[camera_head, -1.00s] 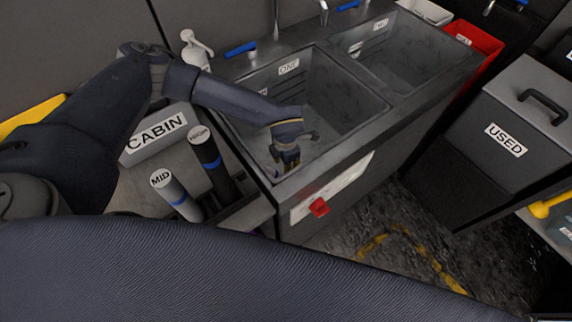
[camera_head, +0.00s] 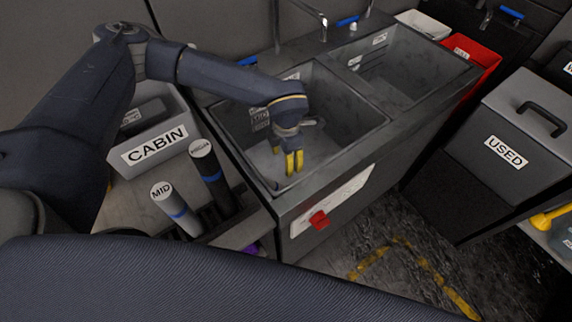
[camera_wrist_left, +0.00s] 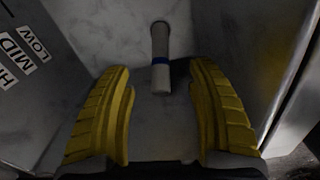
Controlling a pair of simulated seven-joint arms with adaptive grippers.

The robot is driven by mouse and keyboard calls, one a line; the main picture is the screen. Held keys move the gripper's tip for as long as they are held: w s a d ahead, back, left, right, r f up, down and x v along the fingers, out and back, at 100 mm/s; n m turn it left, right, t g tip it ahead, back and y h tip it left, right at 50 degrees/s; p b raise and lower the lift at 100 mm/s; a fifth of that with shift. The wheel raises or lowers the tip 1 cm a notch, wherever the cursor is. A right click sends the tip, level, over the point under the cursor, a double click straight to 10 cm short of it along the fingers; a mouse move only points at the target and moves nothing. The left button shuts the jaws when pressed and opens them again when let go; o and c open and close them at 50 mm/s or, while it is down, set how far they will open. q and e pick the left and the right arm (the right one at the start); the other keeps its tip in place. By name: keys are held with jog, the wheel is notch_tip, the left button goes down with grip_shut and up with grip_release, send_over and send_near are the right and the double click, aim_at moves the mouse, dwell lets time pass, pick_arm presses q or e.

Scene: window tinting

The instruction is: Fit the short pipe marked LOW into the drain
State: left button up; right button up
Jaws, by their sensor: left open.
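My left gripper (camera_head: 292,160) points down into the near sink basin (camera_head: 345,118). Its yellow fingers are open in the left wrist view (camera_wrist_left: 160,80). The gripper hides this spot in the head view. A grey pipe marked MID (camera_head: 175,207) and a black pipe, apparently HIGH (camera_head: 211,172), stand left of the sink.
HIGH, MID and LOW labels (camera_wrist_left: 22,55) are on a basin wall. A grey CABIN bin (camera_head: 160,150) stands left of the sink. A second basin (camera_head: 410,75) lies beyond. A USED bin (camera_head: 510,135) stands right.

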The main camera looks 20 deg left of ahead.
pick_arm(q)
jog(key=shift+d+r, duration=0.1)
jog(key=shift+r, duration=0.15)
dwell(0.4)
